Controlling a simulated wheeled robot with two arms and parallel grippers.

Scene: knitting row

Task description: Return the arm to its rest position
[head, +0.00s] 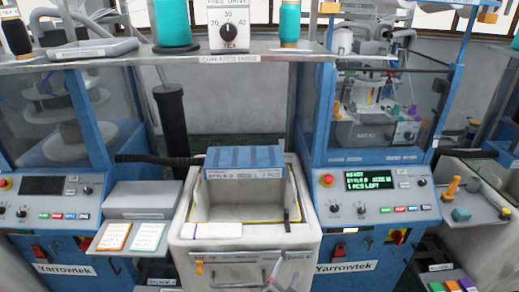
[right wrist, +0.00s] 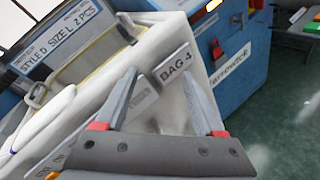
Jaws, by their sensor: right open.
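My right gripper (head: 283,272) is at the bottom of the head view, in front of the white bin marked "BAG 4" (head: 182,232). In the right wrist view, my right gripper (right wrist: 158,78) has its fingers spread, with nothing seen between them but the bin's side and its "BAG 4" label (right wrist: 175,64). Whether a fingertip touches the bin I cannot tell. A blue piece labelled "STYLE D SIZE L 2 PCS" (head: 245,160) lies across the back of the bin; its label also shows in the right wrist view (right wrist: 68,34). My left gripper is not in view.
Blue Yarrowtek machines stand left (head: 55,248) and right (head: 340,248) of the bin. The right one's green display (head: 370,181) reads "READY, STYLE D SIZE L, 1 PCS LEFT". A grey box (head: 143,199) and two cards sit left of the bin. A shelf (head: 200,55) crosses above.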

